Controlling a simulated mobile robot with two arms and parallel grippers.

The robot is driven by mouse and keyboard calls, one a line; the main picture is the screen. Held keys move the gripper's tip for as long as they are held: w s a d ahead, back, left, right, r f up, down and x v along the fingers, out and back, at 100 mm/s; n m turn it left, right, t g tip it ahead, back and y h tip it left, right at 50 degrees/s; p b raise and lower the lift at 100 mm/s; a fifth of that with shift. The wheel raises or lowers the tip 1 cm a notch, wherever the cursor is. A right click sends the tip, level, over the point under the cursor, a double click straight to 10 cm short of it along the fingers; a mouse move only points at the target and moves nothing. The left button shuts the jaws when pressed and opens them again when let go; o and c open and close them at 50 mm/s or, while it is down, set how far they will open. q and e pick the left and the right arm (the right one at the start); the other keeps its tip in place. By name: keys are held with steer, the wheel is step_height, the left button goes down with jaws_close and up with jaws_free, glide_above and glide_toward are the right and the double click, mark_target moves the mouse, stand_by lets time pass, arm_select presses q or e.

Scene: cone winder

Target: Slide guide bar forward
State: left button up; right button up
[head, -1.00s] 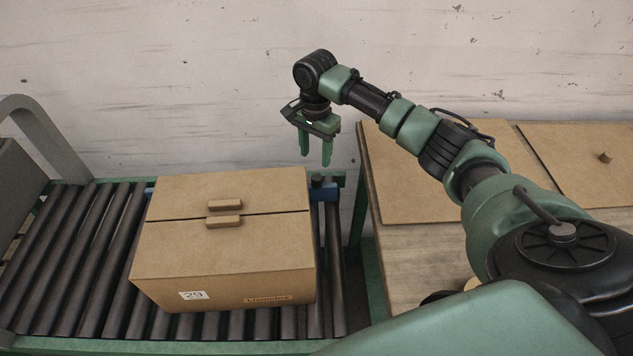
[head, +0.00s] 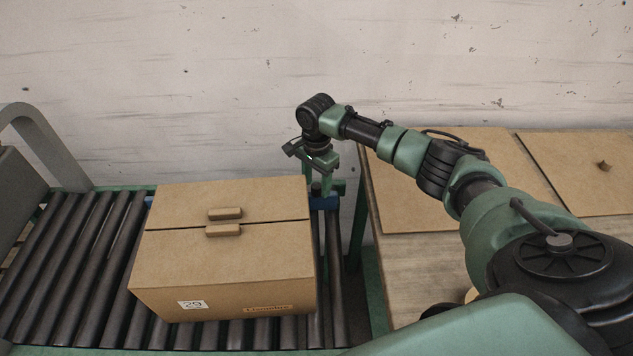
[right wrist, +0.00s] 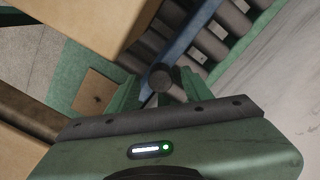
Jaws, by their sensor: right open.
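The blue guide bar (head: 328,203) lies across the rollers at the far side of the conveyor, mostly hidden behind the carton. It also shows in the right wrist view (right wrist: 184,40), running diagonally alongside the rollers. A dark round knob (right wrist: 160,76) on the bar shows between my right gripper's fingers in that view. My right gripper (head: 318,186) is open and points down at the bar's right end, just past the carton's back right corner. In the wrist view its green fingers (right wrist: 158,92) stand either side of the knob; whether they touch it I cannot tell. My left gripper is out of view.
A closed cardboard carton (head: 222,265) labelled 29 sits on the conveyor rollers (head: 75,265), close to my right gripper. A wooden table (head: 425,265) with flat cardboard sheets stands to the right. A plain wall is behind.

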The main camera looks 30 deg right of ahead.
jaws_close()
stand_by(1.4)
